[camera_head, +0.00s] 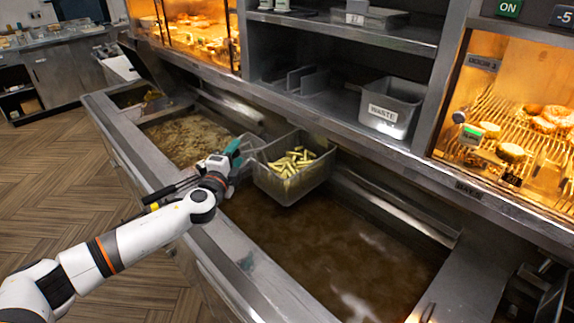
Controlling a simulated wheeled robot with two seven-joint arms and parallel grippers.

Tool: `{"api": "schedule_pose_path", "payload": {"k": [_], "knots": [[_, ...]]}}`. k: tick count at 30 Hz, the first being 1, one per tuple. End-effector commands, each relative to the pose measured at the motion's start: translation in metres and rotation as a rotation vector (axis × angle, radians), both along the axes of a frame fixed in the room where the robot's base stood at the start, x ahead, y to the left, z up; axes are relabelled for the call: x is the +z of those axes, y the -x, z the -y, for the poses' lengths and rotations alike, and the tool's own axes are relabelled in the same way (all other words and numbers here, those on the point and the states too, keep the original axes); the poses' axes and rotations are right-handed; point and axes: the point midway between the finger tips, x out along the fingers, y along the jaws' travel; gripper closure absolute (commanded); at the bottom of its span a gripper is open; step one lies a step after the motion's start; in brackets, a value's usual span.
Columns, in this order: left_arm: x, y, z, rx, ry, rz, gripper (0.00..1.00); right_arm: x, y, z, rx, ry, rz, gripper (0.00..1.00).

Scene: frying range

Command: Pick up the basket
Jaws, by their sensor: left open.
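A wire-mesh fry basket (290,184) holding several pale yellow fries (290,162) is over the brown oil of the near fryer vat, by the divider towards the far vat. It looks about level. My left arm comes in from the lower left, and my left gripper (240,152) is at the left side of the basket, by its handle end. The gripper is open. Whether its fingers stand around the handle or only beside it I cannot tell, as the wrist hides part of it. My right gripper is not in view.
The near vat (335,250) has free oil surface in front of the basket. A far vat (190,138) holds foamy oil. A bin marked WASTE (392,108) stands on the shelf behind. A lit doughnut cabinet (510,120) is at the right. The steel front rim (235,265) runs below my arm.

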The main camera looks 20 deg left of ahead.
Motion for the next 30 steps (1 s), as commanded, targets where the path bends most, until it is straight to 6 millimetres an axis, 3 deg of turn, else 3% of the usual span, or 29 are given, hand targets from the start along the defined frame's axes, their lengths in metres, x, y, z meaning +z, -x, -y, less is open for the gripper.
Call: {"api": "schedule_pose_path", "payload": {"k": [3, 11, 30], "knots": [[-0.0002, 0.0003, -0.0001, 0.000, 0.000, 0.000, 0.56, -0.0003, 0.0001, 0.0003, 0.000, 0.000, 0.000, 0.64], [-0.0002, 0.0004, -0.0003, 0.001, 0.000, 0.000, 0.99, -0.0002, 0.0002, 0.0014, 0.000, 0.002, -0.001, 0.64], [0.0089, 0.0002, -0.0004, 0.001, 0.002, 0.003, 1.00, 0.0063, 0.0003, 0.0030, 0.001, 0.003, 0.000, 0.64]]}}
